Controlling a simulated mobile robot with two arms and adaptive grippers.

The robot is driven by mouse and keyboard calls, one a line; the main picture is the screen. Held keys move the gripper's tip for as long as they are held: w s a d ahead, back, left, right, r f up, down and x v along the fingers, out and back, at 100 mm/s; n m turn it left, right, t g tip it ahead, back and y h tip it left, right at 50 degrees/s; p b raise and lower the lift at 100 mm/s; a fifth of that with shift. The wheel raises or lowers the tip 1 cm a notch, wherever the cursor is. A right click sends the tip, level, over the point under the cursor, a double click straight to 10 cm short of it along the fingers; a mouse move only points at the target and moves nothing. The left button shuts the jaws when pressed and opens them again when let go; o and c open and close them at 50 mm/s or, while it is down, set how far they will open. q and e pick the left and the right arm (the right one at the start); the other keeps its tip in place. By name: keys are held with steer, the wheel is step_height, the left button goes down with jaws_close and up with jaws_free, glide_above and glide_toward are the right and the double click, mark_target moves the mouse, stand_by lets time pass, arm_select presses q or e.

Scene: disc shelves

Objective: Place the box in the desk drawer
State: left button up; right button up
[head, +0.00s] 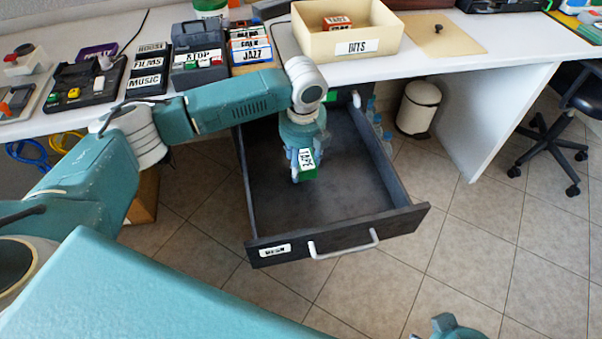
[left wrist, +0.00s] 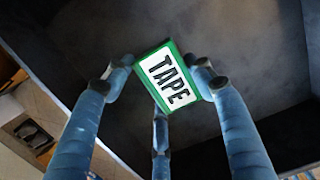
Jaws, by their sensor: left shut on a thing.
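The box is small and green with a white label reading "TAPE" (head: 308,172). My left gripper (head: 304,160) is shut on it and holds it over the open drawer, pointing down. In the left wrist view the box (left wrist: 170,76) sits between the fingers of my left gripper (left wrist: 165,85), with the dark drawer floor behind it. The desk drawer (head: 350,243) is pulled out, dark grey, with a pale handle, and looks empty otherwise. I cannot tell the exact gap between box and drawer floor. Part of a teal gripper (head: 448,328), likely my right one, shows at the bottom edge.
The white desk (head: 500,60) carries a cream bin labelled "BITS" (head: 390,45), its lid (head: 455,40), and several labelled cases such as "STOP" (head: 200,65). A white bin (head: 418,108) and an office chair (head: 570,120) stand to the right. The tiled floor in front is clear.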

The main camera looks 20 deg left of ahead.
arm_select(q)
steer(key=shift+f, duration=0.6)
step_height(320, 180, down, 3)
steer(key=shift+f+b, duration=0.1)
steer(key=shift+b, duration=0.4)
arm_select(e)
steer(key=shift+s+r, duration=0.3)
steer(key=shift+r, duration=0.25)
steer(key=shift+r, duration=0.1)
arm_select(q)
steer(key=o, duration=1.1)
steer(key=shift+o, duration=0.2)
